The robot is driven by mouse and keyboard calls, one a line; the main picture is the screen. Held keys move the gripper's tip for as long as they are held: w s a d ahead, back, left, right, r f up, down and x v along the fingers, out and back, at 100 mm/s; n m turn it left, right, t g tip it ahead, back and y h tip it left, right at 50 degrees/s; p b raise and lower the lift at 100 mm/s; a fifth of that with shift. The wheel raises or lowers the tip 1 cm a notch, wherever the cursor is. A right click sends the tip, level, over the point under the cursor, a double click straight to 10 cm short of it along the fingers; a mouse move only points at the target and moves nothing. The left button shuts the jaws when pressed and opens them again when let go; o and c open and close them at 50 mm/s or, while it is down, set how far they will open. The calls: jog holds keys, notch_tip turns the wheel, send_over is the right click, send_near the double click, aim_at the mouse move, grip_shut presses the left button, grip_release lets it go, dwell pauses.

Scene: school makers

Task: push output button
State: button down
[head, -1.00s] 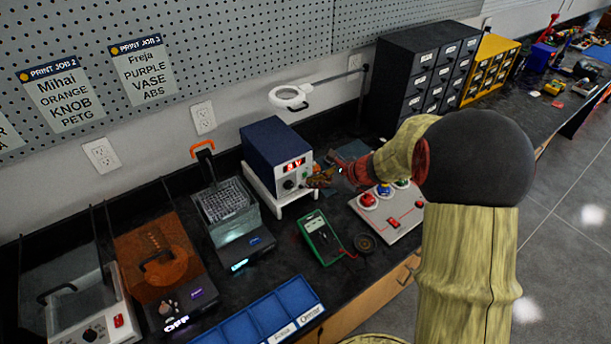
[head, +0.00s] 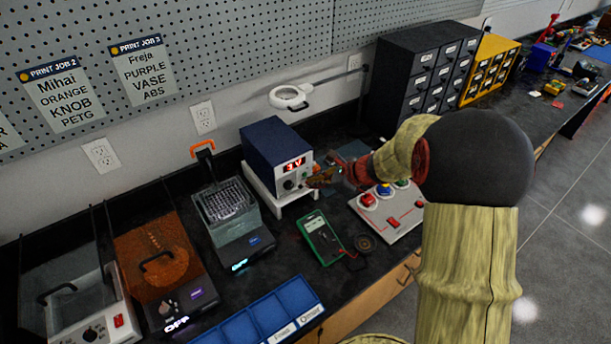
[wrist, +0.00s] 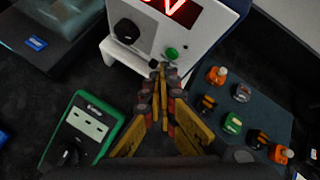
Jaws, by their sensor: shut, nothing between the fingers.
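The power supply (head: 275,150) is a blue box with a white front, standing on a white riser on the bench. Its front has a lit red readout (head: 293,163) and a black knob (wrist: 127,31). A round green button (wrist: 171,53) sits low on the front, right of the knob in the wrist view. My gripper (wrist: 161,70) is shut and empty. Its fingertips point at the front panel, just below and slightly left of the green button in the wrist view. I cannot tell whether they touch it. In the head view my gripper (head: 312,180) is at the panel's lower right.
A green multimeter (head: 320,238) lies in front of the supply. A board with coloured buttons (head: 392,212) is to the right, under my arm. A blue mat (wrist: 240,110) holds small orange and green parts. Printers stand to the left.

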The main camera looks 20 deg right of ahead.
jog(key=shift+w, duration=0.1)
jog(key=shift+w+a, duration=0.1)
jog(key=shift+w, duration=0.2)
jog(key=shift+w, duration=0.2)
dwell(0.4)
jog(key=shift+s, duration=0.65)
jog(key=s+d, duration=0.1)
jog(key=s, duration=0.5)
jog(key=shift+d, duration=0.15)
dwell(0.7)
